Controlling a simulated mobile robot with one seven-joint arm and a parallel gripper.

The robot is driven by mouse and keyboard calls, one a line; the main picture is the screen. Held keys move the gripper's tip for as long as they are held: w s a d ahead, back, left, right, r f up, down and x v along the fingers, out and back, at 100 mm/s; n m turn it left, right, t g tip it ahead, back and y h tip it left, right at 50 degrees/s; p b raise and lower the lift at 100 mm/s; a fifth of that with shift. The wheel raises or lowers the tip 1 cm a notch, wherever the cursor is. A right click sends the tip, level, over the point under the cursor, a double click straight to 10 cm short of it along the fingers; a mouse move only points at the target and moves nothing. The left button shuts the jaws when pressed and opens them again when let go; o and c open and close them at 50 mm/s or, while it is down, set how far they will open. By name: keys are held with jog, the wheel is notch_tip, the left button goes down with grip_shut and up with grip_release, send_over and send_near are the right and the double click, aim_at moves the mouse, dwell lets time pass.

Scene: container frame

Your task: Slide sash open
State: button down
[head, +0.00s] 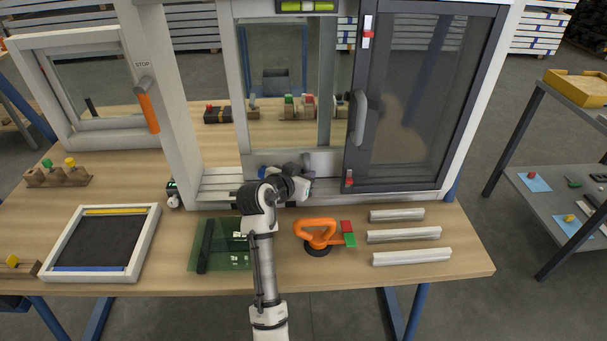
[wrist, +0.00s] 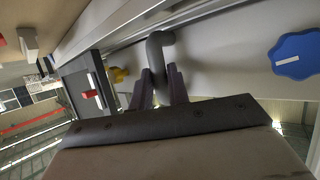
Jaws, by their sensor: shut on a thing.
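The window has a white-framed sash (head: 235,80) on the left and a dark-framed sash (head: 357,160) on the right. The dark sash carries a grey upright handle (head: 360,118), with red pieces (head: 367,34) near its top and bottom. My gripper (head: 303,180) is low in front of the white sash's bottom rail, left of the dark sash. In the wrist view my gripper (wrist: 160,74) is shut on a grey bent handle (wrist: 160,42) on a pale rail. A blue knob (wrist: 297,55) is on the same rail. My arm hides part of the rail in the head view.
On the bench, a framed dark panel (head: 150,225) and green glass pieces (head: 235,257) lie left of my arm. An orange suction lifter (head: 316,230) and several white profiles (head: 403,235) lie right. An orange-handled window (head: 148,108) stands far left.

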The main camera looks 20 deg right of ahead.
jog(key=d, duration=0.2)
jog(key=s+d, duration=0.1)
jog(key=d, duration=0.1)
jog(key=c, duration=1.3)
grip_release()
jog(key=shift+a, duration=0.1)
jog(key=shift+c, duration=0.2)
jog(key=shift+s+a, duration=0.1)
jog(key=b+v, duration=0.3)
jog(key=v, duration=1)
jog(key=shift+s+a+r, duration=0.15)
jog(key=shift+a+r, duration=0.1)
